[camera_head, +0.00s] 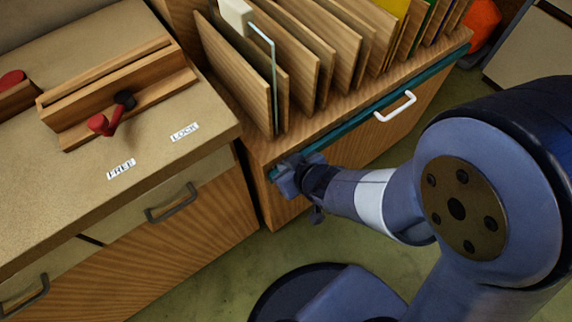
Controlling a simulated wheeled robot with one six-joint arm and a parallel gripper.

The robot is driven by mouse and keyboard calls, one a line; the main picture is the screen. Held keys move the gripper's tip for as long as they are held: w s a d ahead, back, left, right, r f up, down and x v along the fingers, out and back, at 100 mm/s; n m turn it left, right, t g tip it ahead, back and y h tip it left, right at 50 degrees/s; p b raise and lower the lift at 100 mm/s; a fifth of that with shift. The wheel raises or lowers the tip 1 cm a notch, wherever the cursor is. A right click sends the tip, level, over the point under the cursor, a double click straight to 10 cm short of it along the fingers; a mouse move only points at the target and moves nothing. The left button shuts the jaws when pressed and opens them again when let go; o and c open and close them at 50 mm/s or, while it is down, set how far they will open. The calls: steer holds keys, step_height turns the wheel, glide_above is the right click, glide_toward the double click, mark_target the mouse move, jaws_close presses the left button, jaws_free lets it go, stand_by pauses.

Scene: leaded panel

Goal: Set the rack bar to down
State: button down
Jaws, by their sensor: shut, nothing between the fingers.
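A long teal bar (345,125), which looks like the rack bar, runs along the front edge of the wooden rack cabinet, low in front of the upright dividers (300,65). A white handle (395,107) is on the cabinet front beside the bar. My gripper (284,180) is at the bar's left end, close to the cabinet's front corner. It is shut and empty. I cannot tell whether it touches the bar, and it hides part of that end.
A thin pale-blue edge (274,85) and a white block (236,15) stand at the left dividers. The left bench has a wooden fixture (120,90) with a red lever (103,124) and labels FREE (121,169) and LOCK (185,132). Drawer handles (171,203) stick out below. Green floor (215,275) is open in front.

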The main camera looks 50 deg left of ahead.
step_height(320, 180, down, 3)
steer(key=shift+d+r+b, duration=0.15)
steer(key=shift+r+b, duration=0.05)
steer(key=shift+b, duration=0.5)
steer(key=shift+d+f, duration=0.1)
step_height(320, 180, up, 6)
steer(key=p, duration=0.4)
steer(key=shift+f+p, duration=0.1)
steer(key=shift+p, duration=0.3)
steer(key=p+v, duration=0.3)
steer(key=v, duration=0.6)
steer(key=shift+f, duration=0.1)
